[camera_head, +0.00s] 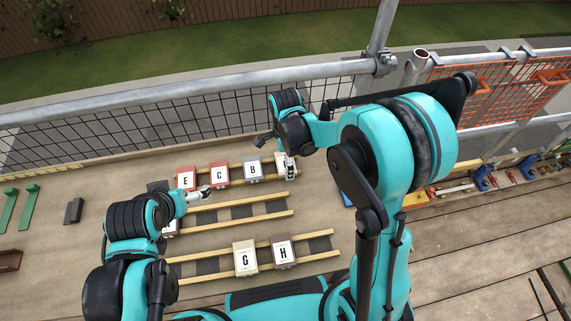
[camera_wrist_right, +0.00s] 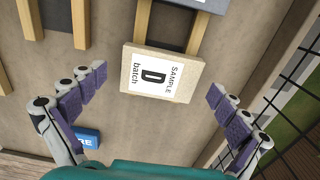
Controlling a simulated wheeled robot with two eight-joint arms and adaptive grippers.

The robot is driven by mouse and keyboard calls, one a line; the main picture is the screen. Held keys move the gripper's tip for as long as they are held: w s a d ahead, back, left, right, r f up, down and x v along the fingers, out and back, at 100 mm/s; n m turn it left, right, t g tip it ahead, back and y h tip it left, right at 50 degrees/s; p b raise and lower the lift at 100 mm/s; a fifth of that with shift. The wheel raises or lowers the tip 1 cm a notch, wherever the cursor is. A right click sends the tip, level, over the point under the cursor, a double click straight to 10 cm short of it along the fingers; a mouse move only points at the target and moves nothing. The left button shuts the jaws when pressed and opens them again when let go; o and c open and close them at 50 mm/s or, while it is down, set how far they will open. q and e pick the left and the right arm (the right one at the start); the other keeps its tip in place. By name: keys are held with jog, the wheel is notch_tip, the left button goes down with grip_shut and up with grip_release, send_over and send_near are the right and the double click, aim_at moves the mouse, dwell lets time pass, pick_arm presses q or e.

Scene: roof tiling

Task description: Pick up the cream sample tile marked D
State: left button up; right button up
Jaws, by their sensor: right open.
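The cream sample tile marked D (camera_wrist_right: 160,73) lies flat at the end of a wooden rack, its label facing up in the right wrist view. My right gripper (camera_wrist_right: 158,82) is open, with one purple-padded finger to each side of the tile and a gap on both sides. In the head view the right gripper (camera_head: 290,170) is over the right end of the back rack and covers much of the tile. My left gripper (camera_head: 204,192) is near the left end of the racks, below tile E; its finger opening is too small to judge.
Tiles E (camera_head: 186,179), C (camera_head: 219,174) and B (camera_head: 252,170) stand in the back row left of D. Tiles G (camera_head: 245,258) and H (camera_head: 284,251) sit on the front rack. A mesh guardrail (camera_head: 170,122) runs behind. Tools lie at the right.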

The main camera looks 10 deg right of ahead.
jog(key=c, duration=1.3)
jog(key=shift+r, duration=0.1)
